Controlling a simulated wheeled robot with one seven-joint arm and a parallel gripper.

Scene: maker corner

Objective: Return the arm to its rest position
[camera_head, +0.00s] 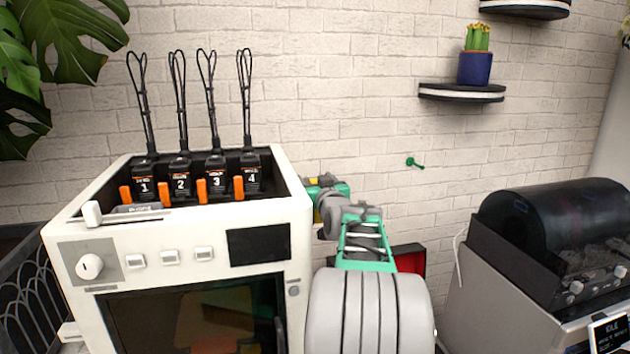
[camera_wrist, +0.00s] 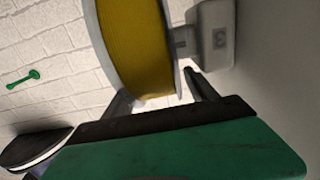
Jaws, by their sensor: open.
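My gripper (camera_wrist: 160,90) is open in the wrist view, with dark fingers on either side of the lower rim of a yellow filament spool (camera_wrist: 138,45). I cannot tell whether the fingers touch the spool. The spool sits beside a light grey holder (camera_wrist: 213,40) with a small mark on it. In the head view my arm reaches forward past the right side of the white printer. Its green and grey end (camera_head: 333,192) is partly hidden behind the printer's edge, and a bit of yellow shows there.
The white printer (camera_head: 180,222) with several numbered black modules is close on the left. A red object (camera_head: 411,258) shows behind my arm. A dark-lidded machine (camera_head: 560,235) stands at right. A green wall hook (camera_head: 415,162) and a shelf with a cactus (camera_head: 462,92) are on the brick wall.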

